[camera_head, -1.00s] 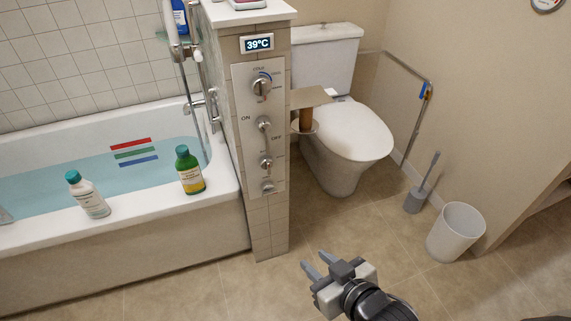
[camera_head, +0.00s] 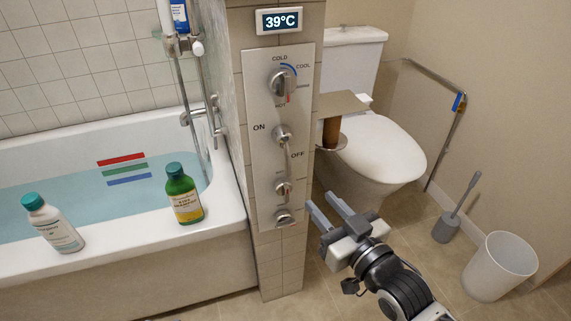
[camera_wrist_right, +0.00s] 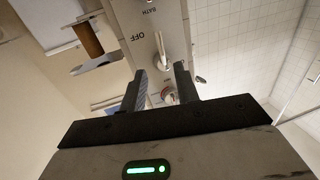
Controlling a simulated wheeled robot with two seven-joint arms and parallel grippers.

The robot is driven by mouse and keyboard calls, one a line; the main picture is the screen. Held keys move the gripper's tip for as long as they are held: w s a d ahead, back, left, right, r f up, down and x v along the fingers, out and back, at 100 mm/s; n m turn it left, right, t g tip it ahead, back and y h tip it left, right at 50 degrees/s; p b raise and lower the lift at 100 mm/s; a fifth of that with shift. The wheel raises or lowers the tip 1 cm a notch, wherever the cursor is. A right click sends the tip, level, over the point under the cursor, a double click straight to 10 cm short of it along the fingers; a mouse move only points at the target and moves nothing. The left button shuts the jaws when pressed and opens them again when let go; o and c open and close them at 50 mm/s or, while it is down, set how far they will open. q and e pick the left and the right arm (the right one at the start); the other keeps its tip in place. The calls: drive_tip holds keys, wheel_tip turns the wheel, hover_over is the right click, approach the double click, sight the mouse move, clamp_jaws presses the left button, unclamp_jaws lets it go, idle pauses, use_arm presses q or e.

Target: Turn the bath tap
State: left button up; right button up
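A metal control panel (camera_head: 262,165) is fixed to the end of the tiled half wall. Its upper dial (camera_head: 284,84) is marked COLD, COOL and HOT. Below it a lever knob (camera_head: 282,134) sits between the words ON and OFF. Two more knobs, a middle one (camera_head: 284,189) and a bottom one (camera_head: 284,217), are lower. The wrist view shows BATH and OFF lettering on the panel; which knob BATH names is unclear. My right gripper (camera_head: 321,199) is open and empty, right of the lower knobs, with its fingers (camera_wrist_right: 160,72) pointing at the panel. My left gripper is out of view.
A display (camera_head: 279,21) reads 39°C above the panel. A small shelf and brown roll (camera_head: 331,130) jut out right of it, above my gripper. The filled bath (camera_head: 235,225) with a green bottle (camera_head: 183,193) and white bottle (camera_head: 53,224) is left. The toilet (camera_head: 385,150) is behind.

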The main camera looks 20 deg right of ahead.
sight(289, 167)
drive_tip(key=b+x, duration=0.1)
drive_tip(key=x, duration=1.2)
drive_tip(key=shift+w+a, duration=0.15)
drive_tip(key=shift+w, duration=0.15)
